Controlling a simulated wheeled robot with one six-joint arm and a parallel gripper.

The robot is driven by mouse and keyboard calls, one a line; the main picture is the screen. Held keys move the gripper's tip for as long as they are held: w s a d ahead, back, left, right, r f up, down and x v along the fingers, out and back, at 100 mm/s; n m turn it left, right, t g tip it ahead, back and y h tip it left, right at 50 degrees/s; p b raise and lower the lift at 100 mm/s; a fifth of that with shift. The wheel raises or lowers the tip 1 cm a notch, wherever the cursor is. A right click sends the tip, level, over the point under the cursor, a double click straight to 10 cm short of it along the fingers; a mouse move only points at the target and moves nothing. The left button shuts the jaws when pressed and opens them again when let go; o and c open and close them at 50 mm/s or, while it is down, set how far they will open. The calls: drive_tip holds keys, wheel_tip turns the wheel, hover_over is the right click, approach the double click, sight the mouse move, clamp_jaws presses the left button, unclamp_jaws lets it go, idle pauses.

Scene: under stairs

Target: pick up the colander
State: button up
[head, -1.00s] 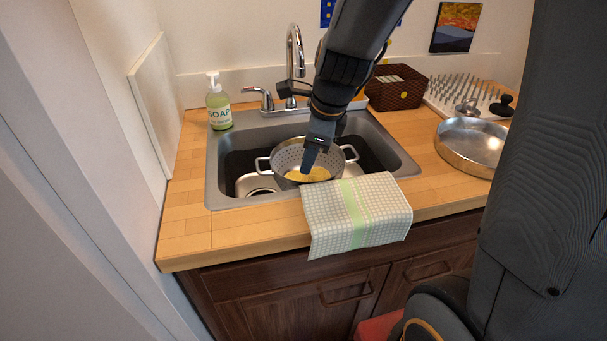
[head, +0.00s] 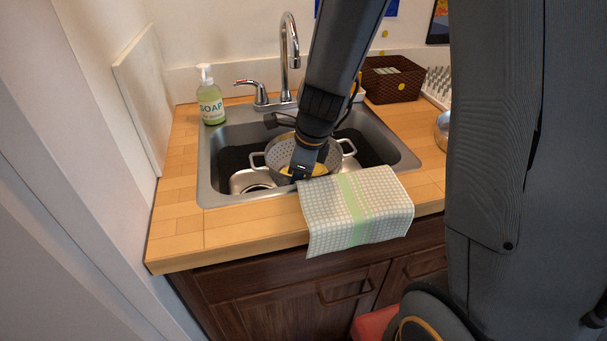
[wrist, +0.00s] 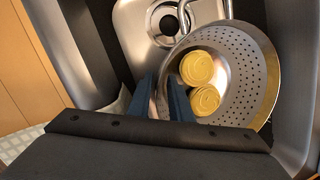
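The colander (head: 277,156) is a grey metal bowl with holes and two side handles. It stands in the sink (head: 207,170). In the wrist view the colander (wrist: 248,88) fills the upper right, with two yellow round items (wrist: 201,84) inside it. My gripper (head: 298,176) is at the colander's near side, by the towel. In the wrist view my gripper (wrist: 161,98) has its two blue fingers apart, with part of the colander's shiny rim showing between them. I cannot tell whether the fingers touch it. My arm hides part of the colander in the head view.
A checked towel (head: 355,208) hangs over the sink's front edge. The faucet (head: 289,55) rises behind the sink. A soap bottle (head: 211,98) stands at left, a brown basket (head: 393,82) at back right, and a metal pan (head: 442,131) at right.

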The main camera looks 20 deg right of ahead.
clamp_jaws()
drive_tip(key=shift+w, duration=0.1)
idle(1.2)
